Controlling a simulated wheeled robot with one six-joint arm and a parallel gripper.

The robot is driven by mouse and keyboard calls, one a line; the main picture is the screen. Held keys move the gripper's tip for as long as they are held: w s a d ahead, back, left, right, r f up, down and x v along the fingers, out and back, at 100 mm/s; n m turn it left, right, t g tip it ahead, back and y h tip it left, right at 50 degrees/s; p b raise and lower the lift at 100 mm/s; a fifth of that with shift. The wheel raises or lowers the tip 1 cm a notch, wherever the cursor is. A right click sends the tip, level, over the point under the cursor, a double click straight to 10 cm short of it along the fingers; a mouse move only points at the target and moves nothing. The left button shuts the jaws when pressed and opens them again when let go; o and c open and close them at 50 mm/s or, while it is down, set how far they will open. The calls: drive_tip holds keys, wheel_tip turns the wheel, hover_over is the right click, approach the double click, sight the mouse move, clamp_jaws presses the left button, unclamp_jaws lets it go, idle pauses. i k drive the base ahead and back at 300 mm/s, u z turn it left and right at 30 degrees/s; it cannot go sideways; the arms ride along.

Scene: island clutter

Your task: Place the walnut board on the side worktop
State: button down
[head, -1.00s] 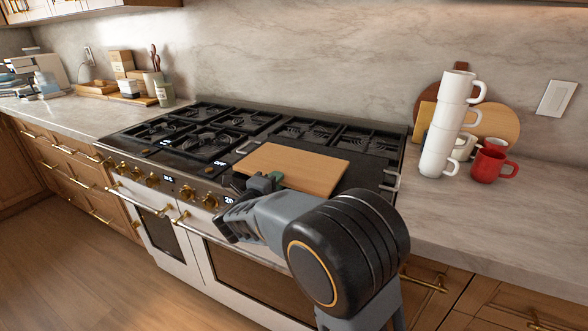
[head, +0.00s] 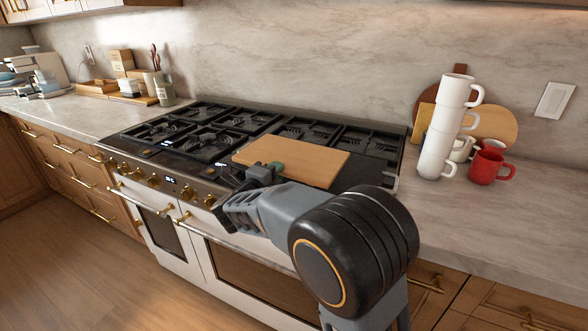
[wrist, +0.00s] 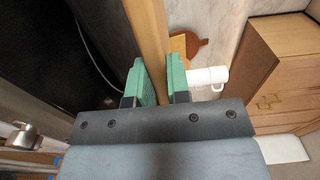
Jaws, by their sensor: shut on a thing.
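The walnut board (head: 300,161) is a flat tan rectangle over the right part of the stove in the head view. My gripper (head: 264,173) is shut on its front left edge. In the wrist view the board (wrist: 149,38) stands edge-on between the green finger pads of my gripper (wrist: 158,82). The board looks slightly raised above the stove, but the gap is hard to judge. The side worktop could be the marble counter (head: 510,240) right of the stove or the one (head: 75,118) left of it; I cannot tell which.
On the right counter stand a tall stack of white mugs (head: 449,125), a red mug (head: 490,167) and round boards (head: 497,122) against the wall. The right counter's front is clear. The left counter holds a tray (head: 97,88), a green jar (head: 165,92) and a pale appliance (head: 40,75).

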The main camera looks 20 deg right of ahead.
sight(528, 238)
drive_tip(key=k, duration=1.5)
